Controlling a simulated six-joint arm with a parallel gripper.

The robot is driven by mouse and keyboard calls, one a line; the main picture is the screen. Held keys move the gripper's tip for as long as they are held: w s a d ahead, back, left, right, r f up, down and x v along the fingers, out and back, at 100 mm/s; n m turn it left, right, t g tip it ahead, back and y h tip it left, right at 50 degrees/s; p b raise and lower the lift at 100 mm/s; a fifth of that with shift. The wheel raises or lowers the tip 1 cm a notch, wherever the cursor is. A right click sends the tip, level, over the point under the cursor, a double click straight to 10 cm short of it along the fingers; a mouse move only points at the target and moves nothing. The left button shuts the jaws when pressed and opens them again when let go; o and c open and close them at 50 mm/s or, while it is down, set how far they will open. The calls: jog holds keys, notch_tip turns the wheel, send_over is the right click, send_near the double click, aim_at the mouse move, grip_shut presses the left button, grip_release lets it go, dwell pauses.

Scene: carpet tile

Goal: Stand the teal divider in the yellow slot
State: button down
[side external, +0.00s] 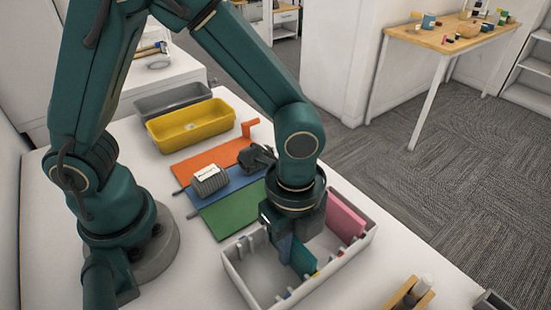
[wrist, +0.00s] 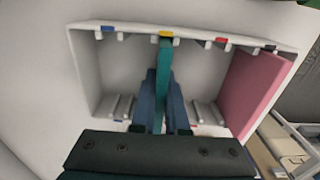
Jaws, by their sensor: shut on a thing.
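The teal divider (side external: 303,257) is upright in the white slotted box (side external: 237,283), held by my gripper (side external: 291,243). In the wrist view the teal divider (wrist: 164,72) shows edge-on between the two fingers of my gripper (wrist: 161,105), which are shut on it. Its far end meets the box wall at the yellow mark (wrist: 166,34), in line with the yellow slot. The yellow mark also shows beside it in the side view (side external: 315,274). The near end and bottom edge are hidden, so I cannot tell whether it rests on the floor.
A pink divider (side external: 345,216) stands at the box's right end. Blue (wrist: 107,29) and red (wrist: 220,41) marks flank the yellow one. Orange, blue and green (side external: 229,210) panels, a grey ribbed item (side external: 208,182) and a yellow bin (side external: 190,126) lie beyond the box.

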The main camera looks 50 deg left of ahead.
jog(key=shift+f, duration=0.15)
jog(key=c, duration=0.9)
grip_release()
